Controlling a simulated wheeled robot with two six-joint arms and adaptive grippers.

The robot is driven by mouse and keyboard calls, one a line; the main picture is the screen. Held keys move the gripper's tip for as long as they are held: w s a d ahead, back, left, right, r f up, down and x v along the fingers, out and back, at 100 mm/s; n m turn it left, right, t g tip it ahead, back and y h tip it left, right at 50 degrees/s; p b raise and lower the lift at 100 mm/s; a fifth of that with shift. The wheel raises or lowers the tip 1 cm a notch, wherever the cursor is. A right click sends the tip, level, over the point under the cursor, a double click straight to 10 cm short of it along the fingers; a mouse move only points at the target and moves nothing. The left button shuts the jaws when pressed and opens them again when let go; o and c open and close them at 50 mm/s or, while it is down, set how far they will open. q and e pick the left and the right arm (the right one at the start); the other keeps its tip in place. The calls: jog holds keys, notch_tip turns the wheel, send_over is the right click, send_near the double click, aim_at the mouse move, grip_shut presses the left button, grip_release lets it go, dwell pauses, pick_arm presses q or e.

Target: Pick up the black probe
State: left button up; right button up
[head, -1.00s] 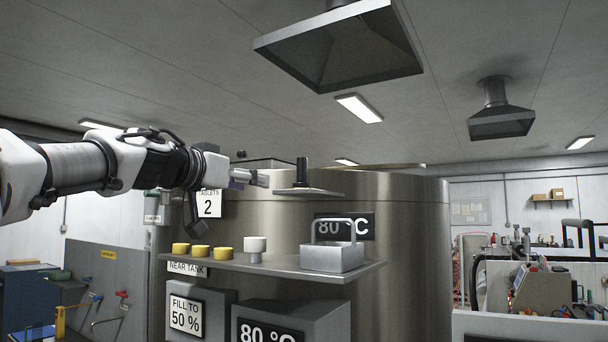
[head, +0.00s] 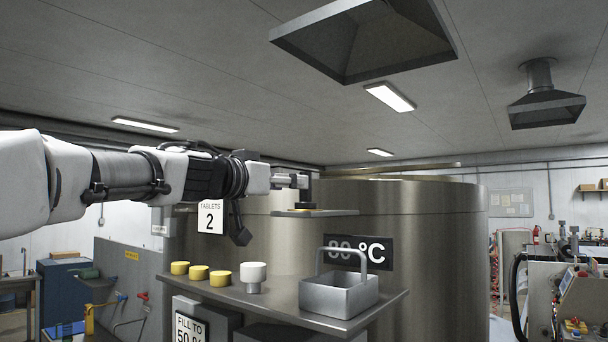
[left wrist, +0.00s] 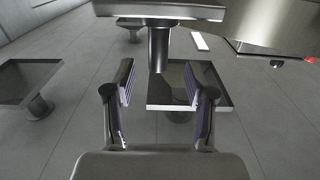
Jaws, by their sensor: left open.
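The black probe (head: 304,198) stands upright on a small metal ledge (head: 340,212) beside the steel tank. In the head view my left gripper (head: 291,181) points right, and its fingers cover the upper part of the probe. In the left wrist view, which is upside down, my left gripper (left wrist: 157,72) is open. A dark upright post, apparently the probe (left wrist: 158,48), shows between the fingertips and is not clamped. The ledge (left wrist: 160,12) is at the top of that view. My right gripper is not in view.
Below, a metal shelf (head: 270,299) carries several yellow caps (head: 199,273), a white-topped cup (head: 253,277) and a metal basket with a handle (head: 339,295). The steel tank (head: 440,240) stands close behind the ledge. Hoods (head: 365,40) hang from the ceiling.

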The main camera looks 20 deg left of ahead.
aim_at(306, 202)
pick_arm(q)
jog(key=x, duration=0.4)
jog(key=p+x, duration=0.1)
jog(key=x, duration=0.1)
jog(key=shift+w+d+f, duration=0.2)
jog(key=shift+w+f, duration=0.1)
jog(key=shift+s+a, duration=0.15)
jog(key=shift+s, duration=0.15)
jog(key=shift+s+r, duration=0.1)
jog(key=c, duration=0.9)
grip_shut()
